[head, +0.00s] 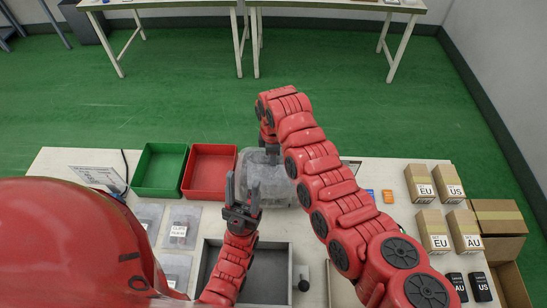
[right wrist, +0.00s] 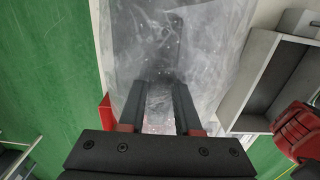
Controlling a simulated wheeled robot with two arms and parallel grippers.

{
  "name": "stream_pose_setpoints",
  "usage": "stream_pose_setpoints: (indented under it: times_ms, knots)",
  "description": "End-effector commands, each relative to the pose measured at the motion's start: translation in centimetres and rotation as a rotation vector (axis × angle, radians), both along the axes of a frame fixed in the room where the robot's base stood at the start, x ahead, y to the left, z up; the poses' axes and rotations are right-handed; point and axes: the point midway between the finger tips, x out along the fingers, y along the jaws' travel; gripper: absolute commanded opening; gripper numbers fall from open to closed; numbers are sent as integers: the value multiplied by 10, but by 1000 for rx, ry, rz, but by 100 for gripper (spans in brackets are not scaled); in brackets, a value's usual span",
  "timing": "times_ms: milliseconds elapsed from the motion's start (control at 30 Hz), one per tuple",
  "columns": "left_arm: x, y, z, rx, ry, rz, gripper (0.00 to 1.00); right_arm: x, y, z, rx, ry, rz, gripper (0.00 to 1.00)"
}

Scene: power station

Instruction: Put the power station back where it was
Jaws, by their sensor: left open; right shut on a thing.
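The power station (head: 262,180) appears as a grey, bulky thing in cloudy clear plastic, at the back middle of the white table. My right arm covers part of it in the head view. In the right wrist view the plastic-wrapped power station (right wrist: 190,45) fills the middle, and my right gripper (right wrist: 158,108) is shut on it. I cannot tell whether it touches the table. My left gripper (head: 243,190) is open and empty, its fingers pointing up, just left of and in front of the power station.
A green bin (head: 160,170) and a red bin (head: 209,172) stand left of the power station. An open grey tray (head: 270,272) lies in front of it. Labelled cartons (head: 420,184) and dark boxes (head: 479,286) fill the right side. Bagged parts (head: 180,228) lie at left. Green floor (head: 180,110) is clear behind.

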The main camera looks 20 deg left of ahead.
Motion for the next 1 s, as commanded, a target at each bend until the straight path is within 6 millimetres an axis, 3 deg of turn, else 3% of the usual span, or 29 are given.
stream_pose_setpoints:
  times_ms: [67,100,267,667,1000]
  knots:
    - [0,0,0,0,0,0,50,2,1,2,4,-6,0,0]
    - [0,0,-1,0,0,0,50,1,1,0,4,-5,0,34]
    - [0,0,-1,0,0,0,50,1,1,0,3,-3,0,62]
    - [0,0,2,0,0,0,50,1,0,5,2,-2,0,62]
    - [0,0,9,0,0,0,50,2,1,60,4,-4,-1,62]
